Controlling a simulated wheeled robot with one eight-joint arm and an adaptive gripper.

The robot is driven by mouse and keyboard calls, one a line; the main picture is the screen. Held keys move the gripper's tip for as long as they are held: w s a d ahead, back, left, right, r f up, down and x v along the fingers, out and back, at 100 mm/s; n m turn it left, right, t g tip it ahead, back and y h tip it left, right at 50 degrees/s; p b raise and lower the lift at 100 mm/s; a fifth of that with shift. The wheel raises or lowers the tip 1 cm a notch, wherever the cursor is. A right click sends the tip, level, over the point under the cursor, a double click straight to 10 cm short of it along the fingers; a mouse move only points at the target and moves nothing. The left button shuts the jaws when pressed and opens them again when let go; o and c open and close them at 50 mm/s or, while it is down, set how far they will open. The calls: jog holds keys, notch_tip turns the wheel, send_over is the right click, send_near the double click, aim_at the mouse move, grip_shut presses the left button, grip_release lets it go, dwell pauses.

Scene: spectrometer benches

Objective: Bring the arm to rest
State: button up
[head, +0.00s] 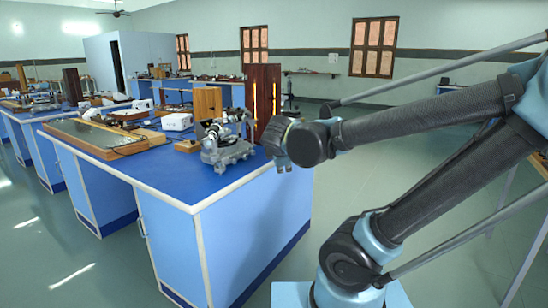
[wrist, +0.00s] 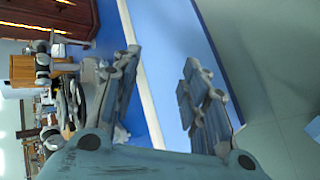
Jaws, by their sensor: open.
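My arm reaches in from the right of the head view, with its elbow bent and its forearm extended toward the bench. My gripper (head: 282,158) hangs near the front right corner of the blue-topped bench (head: 180,187). In the wrist view my gripper (wrist: 165,92) has its two grey fingers spread apart. Only the bench's white edge and blue side show between them, so it holds nothing. A grey spectrometer (head: 226,145) stands on the bench just left of my gripper; it also shows behind the left finger in the wrist view (wrist: 70,88).
A dark wooden screen (head: 262,95), a wooden block (head: 207,103), a white box (head: 177,122) and a glass-topped wooden case (head: 95,137) stand on the bench. More benches stand behind at left. The green floor (head: 350,185) right of the bench looks clear.

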jog(key=s+d+f+m+g+h, duration=0.1)
jog(key=s+d+f+m+g, duration=0.1)
jog(key=s+d+f+m, duration=0.3)
jog(key=s+d+f+m+g+h, duration=0.15)
jog(key=d+m, duration=0.25)
jog(key=d, duration=0.4)
jog(key=s+d+f+m+g+y, duration=0.3)
jog(key=s+f+m+g, duration=0.2)
jog(key=s+f+m, duration=0.3)
jog(key=shift+s+d+m, duration=0.15)
jog(key=shift+s+m, duration=0.85)
jog(key=shift+m, duration=0.2)
jog(key=shift+f+y, duration=0.1)
jog(key=shift+y, duration=0.15)
jog(key=shift+w+f, duration=0.15)
jog(key=shift+w, duration=0.3)
